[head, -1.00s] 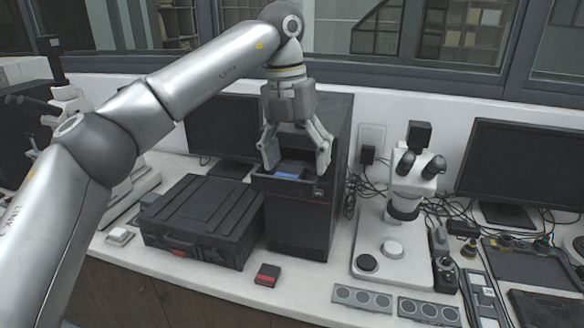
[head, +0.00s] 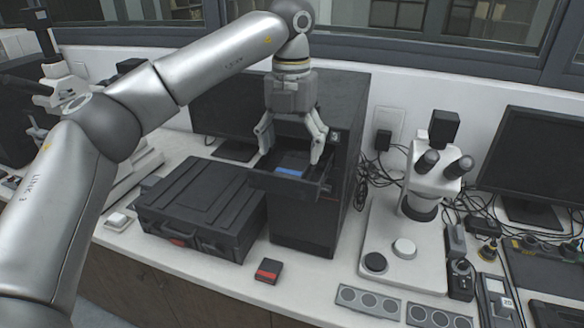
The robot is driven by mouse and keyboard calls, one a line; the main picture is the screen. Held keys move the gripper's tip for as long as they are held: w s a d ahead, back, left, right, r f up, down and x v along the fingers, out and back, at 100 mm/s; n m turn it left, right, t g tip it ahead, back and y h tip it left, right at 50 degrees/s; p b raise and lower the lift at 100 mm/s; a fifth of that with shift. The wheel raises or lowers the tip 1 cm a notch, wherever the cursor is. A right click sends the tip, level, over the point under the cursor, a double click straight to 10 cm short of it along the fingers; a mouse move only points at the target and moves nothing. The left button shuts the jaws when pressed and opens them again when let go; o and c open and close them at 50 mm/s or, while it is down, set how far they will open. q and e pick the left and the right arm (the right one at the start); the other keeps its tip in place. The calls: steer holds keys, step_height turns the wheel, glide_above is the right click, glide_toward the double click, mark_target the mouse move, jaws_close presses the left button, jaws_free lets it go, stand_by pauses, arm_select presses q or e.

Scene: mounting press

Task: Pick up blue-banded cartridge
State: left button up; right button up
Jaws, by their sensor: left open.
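The blue-banded cartridge (head: 291,170) is a dark block with a blue band. It lies in the open tray (head: 262,181) at the front of the tall black press (head: 308,222). My left gripper (head: 291,158) comes down from above, its two fingers spread on either side over the tray. The fingers are open and hold nothing. I cannot tell whether the fingertips touch the tray. My right gripper does not show.
A black hard case (head: 200,205) stands left of the press. A red-and-black cartridge (head: 268,270) lies on the white bench in front. A white microscope (head: 432,175) stands to the right, with grey plates with round recesses (head: 368,302) at the front edge.

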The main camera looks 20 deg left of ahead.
mark_target(290, 170)
arm_select(q)
step_height(290, 170, down, 4)
steer(key=shift+s+a+f+p, duration=0.15)
steer(key=shift+p, duration=0.85)
steer(key=shift+f, duration=0.15)
steer(key=shift+c, duration=1)
steer(key=c, duration=0.9)
steer(key=shift+c, duration=0.2)
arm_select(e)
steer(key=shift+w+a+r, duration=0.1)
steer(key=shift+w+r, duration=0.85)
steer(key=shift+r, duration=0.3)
